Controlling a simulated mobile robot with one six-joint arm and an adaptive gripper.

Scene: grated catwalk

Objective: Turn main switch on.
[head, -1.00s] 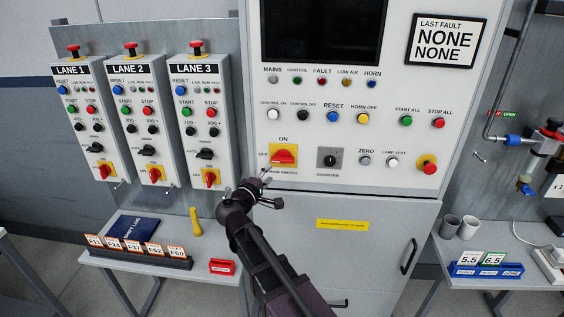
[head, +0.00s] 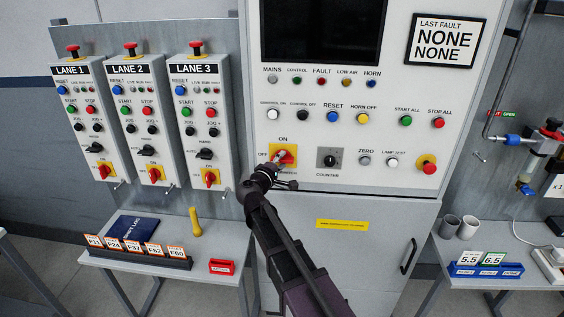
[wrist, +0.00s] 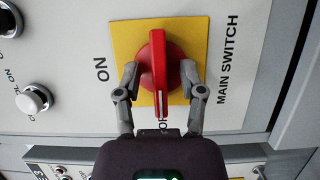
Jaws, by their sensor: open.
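The main switch (wrist: 157,45) is a red rotary knob with a raised handle bar on a yellow plate (wrist: 195,28). In the head view the switch (head: 290,152) is partly hidden by my gripper. The handle lies along the OFF direction, its white mark at the OFF end; ON is a quarter turn away. My gripper (wrist: 160,78) is open, with one finger on each side of the handle bar and the fingertips at the knob's edges. I cannot tell whether they touch it. In the head view my gripper (head: 281,162) is right at the switch.
Above is a row with the white control-on button (head: 272,114). The lane 3 box (head: 199,120) stands to the left. A small table (head: 120,268) is below left.

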